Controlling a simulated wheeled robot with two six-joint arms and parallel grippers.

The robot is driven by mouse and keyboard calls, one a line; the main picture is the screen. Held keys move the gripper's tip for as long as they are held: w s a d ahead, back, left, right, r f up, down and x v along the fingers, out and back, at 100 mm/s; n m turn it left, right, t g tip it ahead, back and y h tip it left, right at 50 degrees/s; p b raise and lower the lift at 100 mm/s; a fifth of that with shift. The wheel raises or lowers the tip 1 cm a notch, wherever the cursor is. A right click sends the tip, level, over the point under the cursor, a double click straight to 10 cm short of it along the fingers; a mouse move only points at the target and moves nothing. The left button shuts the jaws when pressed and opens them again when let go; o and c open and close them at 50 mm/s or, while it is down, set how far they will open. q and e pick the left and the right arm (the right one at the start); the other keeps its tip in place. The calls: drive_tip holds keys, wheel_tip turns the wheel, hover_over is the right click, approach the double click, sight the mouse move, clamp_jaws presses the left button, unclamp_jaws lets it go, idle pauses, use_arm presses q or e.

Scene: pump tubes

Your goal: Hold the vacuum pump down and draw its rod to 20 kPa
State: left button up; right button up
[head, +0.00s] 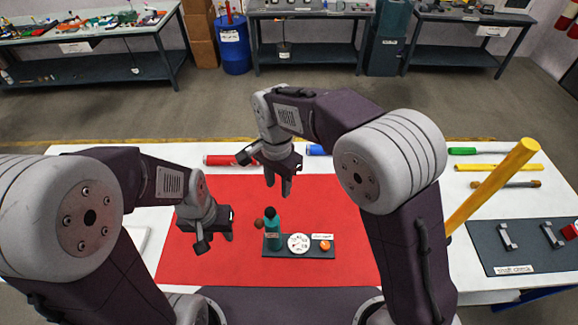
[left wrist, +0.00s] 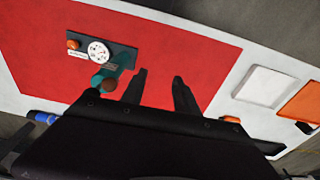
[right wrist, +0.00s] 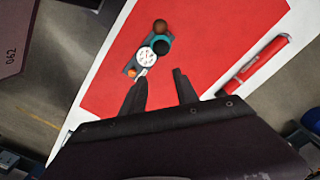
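The vacuum pump has a teal cylinder (head: 273,238) with a dark knob on top and a brown ball (head: 259,223) at its left side. It stands on a dark base plate (head: 284,253) with a white round gauge (head: 299,243) and an orange knob (head: 325,244). The gauge also shows in the left wrist view (left wrist: 98,50) and the right wrist view (right wrist: 146,61); its reading is too small to tell. My left gripper (head: 215,241) is open and empty, left of the pump. My right gripper (head: 278,184) is open and empty, above and behind the pump.
The pump sits on a red mat (head: 200,270) on a white table. A red cylinder (head: 222,160) lies at the back. A yellow bar (head: 490,188) rises at the right, near a dark panel (head: 510,262) with metal handles. The mat around the pump is clear.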

use_arm(q)
drive_tip(key=shift+o, duration=0.6)
drive_tip(key=shift+s+a+r, duration=0.15)
drive_tip(key=shift+s+a, duration=0.1)
drive_tip(key=shift+a, duration=0.2)
drive_tip(key=shift+s+a+r, duration=0.1)
drive_tip(key=shift+s+a, duration=0.1)
drive_tip(key=shift+a, duration=0.2)
drive_tip(key=o, duration=0.6)
drive_tip(key=shift+s+a+f+n+g+h, duration=0.3)
drive_tip(key=shift+s+a+f+n+g, duration=0.2)
drive_tip(key=shift+s+f, duration=0.15)
drive_tip(key=shift+o, duration=0.2)
drive_tip(key=n+t+h, duration=0.9)
drive_tip(key=n+h, duration=0.6)
drive_tip(key=n, duration=0.8)
approach(274, 232)
drive_tip(key=w+f, duration=0.3)
drive_tip(key=f, duration=0.3)
drive_tip(key=shift+m+g, duration=0.3)
drive_tip(key=shift+g, duration=0.1)
drive_tip(key=x, duration=0.9)
drive_tip(key=shift+w+d+r, duration=0.15)
drive_tip(key=shift+w+r, duration=0.05)
use_arm(e)
drive_tip(key=s+a, duration=0.1)
drive_tip(key=a, duration=0.1)
drive_tip(key=shift+s+a+r, duration=0.2)
drive_tip(key=shift+s+a, duration=0.15)
drive_tip(key=shift+a, duration=0.05)
